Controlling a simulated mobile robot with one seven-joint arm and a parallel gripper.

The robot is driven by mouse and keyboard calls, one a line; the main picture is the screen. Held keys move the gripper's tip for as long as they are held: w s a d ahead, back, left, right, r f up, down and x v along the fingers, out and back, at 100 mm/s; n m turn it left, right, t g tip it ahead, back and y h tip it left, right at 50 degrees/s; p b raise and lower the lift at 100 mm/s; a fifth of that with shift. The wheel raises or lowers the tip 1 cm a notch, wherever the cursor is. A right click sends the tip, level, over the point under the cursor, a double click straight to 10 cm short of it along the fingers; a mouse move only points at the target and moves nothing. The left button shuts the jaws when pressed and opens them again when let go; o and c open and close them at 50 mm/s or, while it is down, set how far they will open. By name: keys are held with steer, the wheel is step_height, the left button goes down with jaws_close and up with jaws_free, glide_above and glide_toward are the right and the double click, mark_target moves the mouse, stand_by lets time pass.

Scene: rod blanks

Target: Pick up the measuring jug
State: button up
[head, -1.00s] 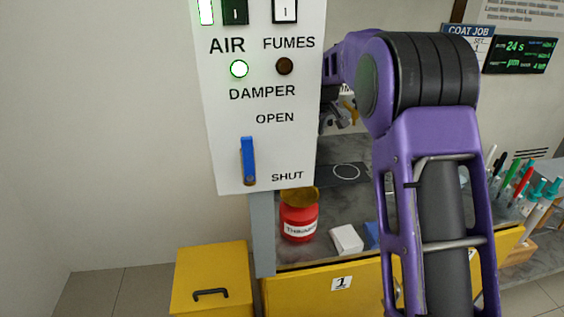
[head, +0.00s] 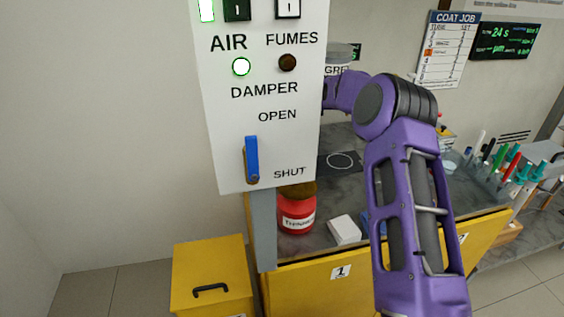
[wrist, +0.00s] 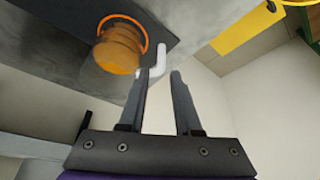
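My gripper (wrist: 160,85) shows in the wrist view with its two fingers apart and nothing between them. In the head view it is hidden behind the panel and my arm. I cannot pick out the measuring jug with certainty. In the wrist view an amber, round vessel (wrist: 118,52) with an orange ring around it stands on a dark mat, beyond and left of the fingers. A white bent piece (wrist: 157,62) shows beside it, close to the left fingertip. I cannot tell whether it belongs to the vessel or touches the finger.
A white control panel (head: 222,120) with a blue lever stands left of my arm. A red jar (head: 297,212) and a white block (head: 344,230) sit on the grey bench. Several pens (head: 500,160) stand at right. A yellow box (head: 208,265) is below the panel.

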steer(key=shift+s+x, duration=0.2)
steer(key=shift+x, duration=3.65)
steer(key=shift+f, duration=0.1)
steer(key=shift+d, duration=0.1)
jaws_close()
